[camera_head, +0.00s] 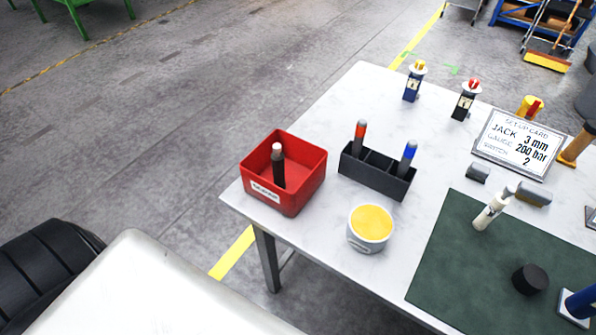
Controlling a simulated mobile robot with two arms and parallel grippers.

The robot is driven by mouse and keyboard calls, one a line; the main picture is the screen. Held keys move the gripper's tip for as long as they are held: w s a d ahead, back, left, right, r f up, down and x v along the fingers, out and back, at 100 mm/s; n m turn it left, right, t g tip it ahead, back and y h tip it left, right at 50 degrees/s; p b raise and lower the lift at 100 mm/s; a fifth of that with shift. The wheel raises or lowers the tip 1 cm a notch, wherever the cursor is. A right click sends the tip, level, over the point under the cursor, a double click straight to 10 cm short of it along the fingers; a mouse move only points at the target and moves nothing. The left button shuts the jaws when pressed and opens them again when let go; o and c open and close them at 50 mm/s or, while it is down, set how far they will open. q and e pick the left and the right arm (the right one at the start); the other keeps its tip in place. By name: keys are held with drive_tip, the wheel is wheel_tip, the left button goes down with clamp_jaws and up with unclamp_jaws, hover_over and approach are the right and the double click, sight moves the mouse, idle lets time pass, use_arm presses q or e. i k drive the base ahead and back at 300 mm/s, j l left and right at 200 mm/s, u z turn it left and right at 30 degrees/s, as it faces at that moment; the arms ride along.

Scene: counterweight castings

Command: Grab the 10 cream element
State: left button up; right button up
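A cream cylinder (487,215) with a grey tip and small dark markings lies tilted across the upper part of the green mat (440,262). It is the only cream-bodied element I make out; its marking is too small to read, so I cannot tell if it says 10. Neither gripper shows in the head view.
A red bin (318,165) holds a dark, light-topped stick. A black divided holder (377,180) has orange- and blue-topped sticks. A yellow-topped tub (371,223), black puck (530,279), grey blocks (534,193) and set-up card (519,143) share the white table (350,100).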

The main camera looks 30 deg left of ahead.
sight(501, 200)
drive_tip(key=z, duration=1.35)
drive_tip(key=l+u, duration=0.35)
drive_tip(key=l, duration=0.15)
drive_tip(key=k+l+u, duration=0.1)
drive_tip(key=l+u, duration=0.25)
drive_tip(key=l, duration=0.15)
